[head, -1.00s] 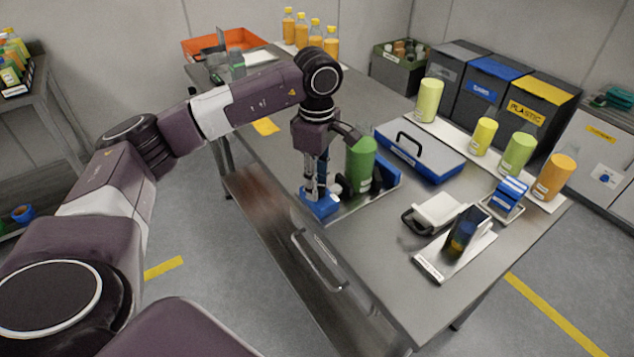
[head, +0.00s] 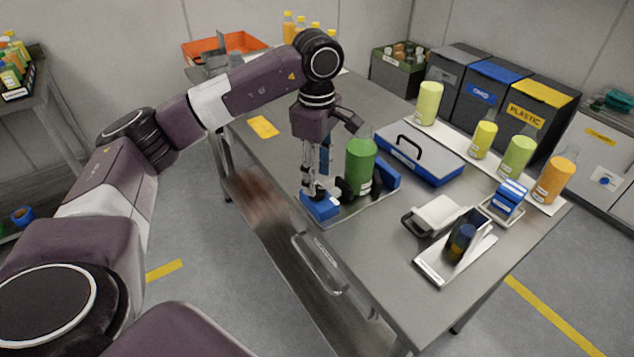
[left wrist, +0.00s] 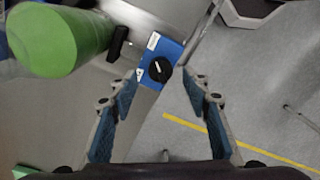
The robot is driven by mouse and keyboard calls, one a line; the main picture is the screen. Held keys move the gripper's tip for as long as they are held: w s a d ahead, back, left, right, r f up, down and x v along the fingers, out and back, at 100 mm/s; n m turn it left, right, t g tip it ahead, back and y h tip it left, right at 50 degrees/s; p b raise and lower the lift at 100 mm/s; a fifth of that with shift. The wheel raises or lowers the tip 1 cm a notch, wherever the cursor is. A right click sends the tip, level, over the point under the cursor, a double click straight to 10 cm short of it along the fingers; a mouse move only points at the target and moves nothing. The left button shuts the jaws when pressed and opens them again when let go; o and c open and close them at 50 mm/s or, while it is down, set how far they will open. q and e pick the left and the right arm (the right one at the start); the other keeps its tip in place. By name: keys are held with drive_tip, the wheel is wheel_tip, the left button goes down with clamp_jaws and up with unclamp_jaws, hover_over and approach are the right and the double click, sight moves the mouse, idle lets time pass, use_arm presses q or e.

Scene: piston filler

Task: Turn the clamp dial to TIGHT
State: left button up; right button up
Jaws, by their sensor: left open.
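The clamp dial (left wrist: 159,69) is a black round knob with a white pointer mark, on top of a blue block (left wrist: 171,49). Small white labels sit beside it, too small to read. In the head view the blue block (head: 321,208) is at the table's front edge, next to a green bottle (head: 360,165); the dial itself is hidden there by my fingers. My left gripper (head: 317,193) points down over the block. In the left wrist view its open fingers (left wrist: 158,82) are spread on both sides of the dial, with nothing held. Contact cannot be told.
The green bottle stands close to the right of my left gripper. A blue-and-grey case (head: 420,155) with a black handle lies behind it. A white tray (head: 436,268) with a dark object is at the right front. A drawer handle (head: 318,265) sticks out below the table edge.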

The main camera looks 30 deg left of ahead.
sight(317, 190)
use_arm(q)
wheel_tip(317, 190, up, 8)
drive_tip(key=shift+r, duration=0.2)
idle(0.3)
idle(0.7)
